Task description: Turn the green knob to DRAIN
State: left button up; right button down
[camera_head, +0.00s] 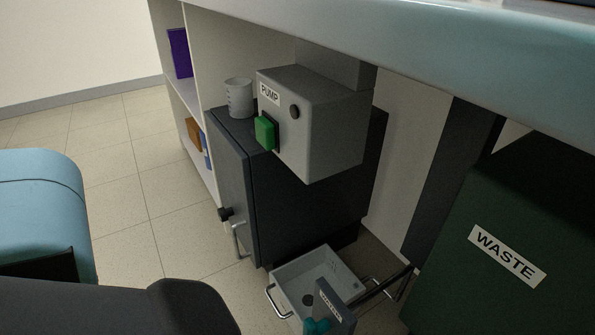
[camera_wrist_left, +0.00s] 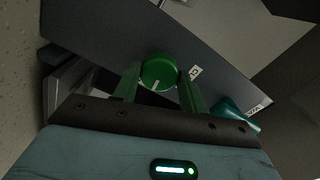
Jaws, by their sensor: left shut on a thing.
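The green knob (camera_wrist_left: 159,72) is round, with a short white pointer line on its near edge, pointing toward the bottom of the left wrist view. It sits on a dark grey panel (camera_wrist_left: 100,32). A small white label (camera_wrist_left: 195,72) is to its right, too turned and small to read surely. My left gripper (camera_wrist_left: 159,82) is around the knob, one green-tinted finger on each side, shut on it. The knob cannot be made out in the head view. My right gripper is not in view.
A teal handle (camera_wrist_left: 235,115) is right of the knob; one also shows low in the head view (camera_head: 317,326). The PUMP box (camera_head: 330,130) has a green switch (camera_head: 266,132). A WASTE bin (camera_head: 450,260) stands right.

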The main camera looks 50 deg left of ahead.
pick_arm(q)
jog(key=o, duration=0.8)
jog(key=shift+w+a+r, duration=0.1)
jog(key=shift+a+r, duration=0.2)
jog(key=shift+r, duration=0.05)
jog(key=shift+c, duration=0.2)
jog(key=shift+o, duration=1)
jog(key=shift+d+f, duration=0.15)
jog(key=shift+d, duration=0.05)
jog(key=s, duration=0.8)
jog(key=shift+a+p, duration=0.15)
jog(key=shift+p, duration=0.3)
jog(key=shift+s+a+f, duration=0.1)
jog(key=shift+f, duration=0.05)
